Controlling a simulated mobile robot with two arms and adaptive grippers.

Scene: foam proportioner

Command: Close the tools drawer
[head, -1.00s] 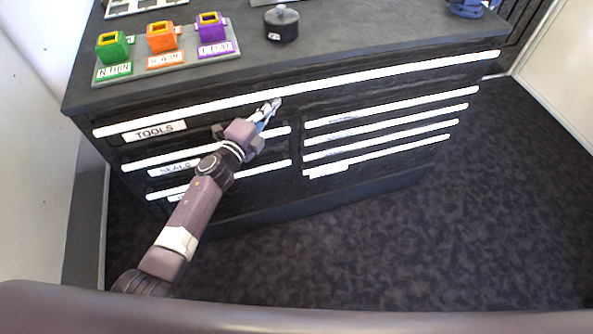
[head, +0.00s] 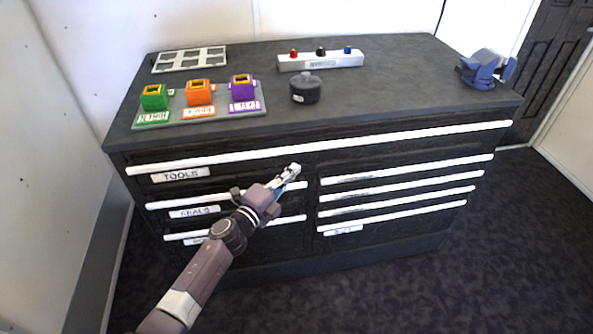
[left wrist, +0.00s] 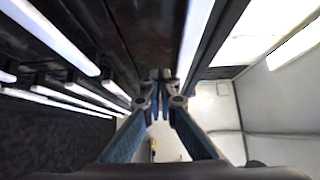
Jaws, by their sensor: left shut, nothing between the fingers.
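The tools drawer (head: 235,170) is the wide top drawer of the black cabinet, with a "TOOLS" label (head: 180,175) at its left end and a long white handle (head: 400,138). Its front looks about flush with the cabinet; I cannot tell whether a small gap is left. My left gripper (head: 293,170) is shut and empty, in front of the drawer just below the handle. In the left wrist view the shut fingertips (left wrist: 160,77) are beside the white handle (left wrist: 194,40); they look apart from it. My right gripper is not in view.
Below are shorter drawers, including one labelled "SEALS" (head: 195,212), with protruding white handles.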

